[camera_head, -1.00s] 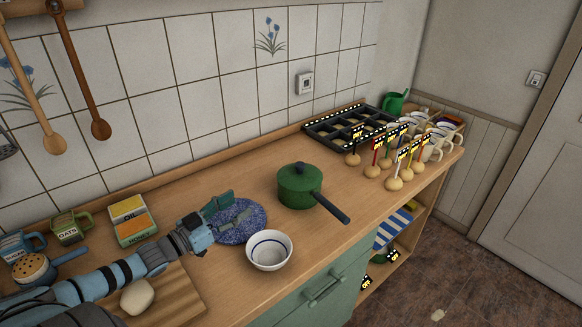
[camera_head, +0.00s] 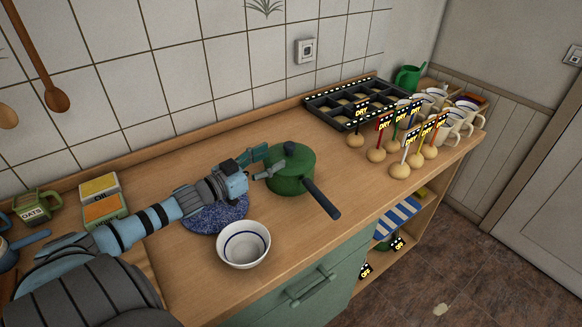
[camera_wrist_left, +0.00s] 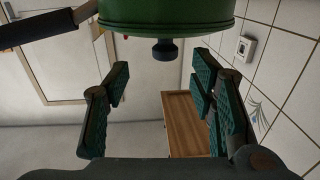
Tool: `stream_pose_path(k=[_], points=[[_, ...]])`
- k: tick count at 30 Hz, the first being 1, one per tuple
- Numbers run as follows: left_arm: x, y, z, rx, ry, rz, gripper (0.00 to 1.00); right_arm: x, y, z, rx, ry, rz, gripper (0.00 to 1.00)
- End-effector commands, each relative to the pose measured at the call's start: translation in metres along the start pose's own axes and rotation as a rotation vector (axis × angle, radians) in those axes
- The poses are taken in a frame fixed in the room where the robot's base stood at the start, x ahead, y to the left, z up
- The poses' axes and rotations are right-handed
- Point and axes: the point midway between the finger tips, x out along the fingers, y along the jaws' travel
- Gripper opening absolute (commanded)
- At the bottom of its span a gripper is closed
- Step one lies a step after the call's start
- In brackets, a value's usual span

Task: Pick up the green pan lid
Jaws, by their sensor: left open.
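The green pan lid (camera_head: 300,158) with a dark knob (camera_head: 289,148) sits on the green pan (camera_head: 292,185) in the middle of the worktop. My left gripper (camera_head: 261,163) is open at the left side of the lid and knob, its fingers overlapping the pan's left edge in the head view. The left wrist view shows the scene upside down. There the knob (camera_wrist_left: 165,49) points down from the lid, above the gap between the open, empty fingers (camera_wrist_left: 160,97). I cannot tell whether any finger touches the lid. My right gripper is not in view.
The pan's dark handle (camera_head: 322,199) points toward the front edge. A white bowl (camera_head: 243,244) and a blue speckled mat (camera_head: 216,219) lie left of the pan. Labelled round-based markers (camera_head: 376,155), a black tray (camera_head: 343,108) and mugs stand to the right.

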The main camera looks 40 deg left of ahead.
Motion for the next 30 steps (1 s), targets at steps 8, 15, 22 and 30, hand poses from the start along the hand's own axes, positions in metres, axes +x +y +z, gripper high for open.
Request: stream_pose_path(k=[8,15,22,30], points=[[0.025,0.000,0.002,0.001,0.003,0.001,0.51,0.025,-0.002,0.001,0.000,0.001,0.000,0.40],[0.035,-0.001,-0.003,0.000,0.008,0.001,0.51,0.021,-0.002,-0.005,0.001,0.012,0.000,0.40],[0.059,-0.004,-0.008,-0.004,0.006,0.001,0.51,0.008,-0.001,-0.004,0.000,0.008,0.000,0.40],[0.080,-0.003,-0.004,-0.002,0.002,0.004,0.51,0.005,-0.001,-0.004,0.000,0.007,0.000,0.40]])
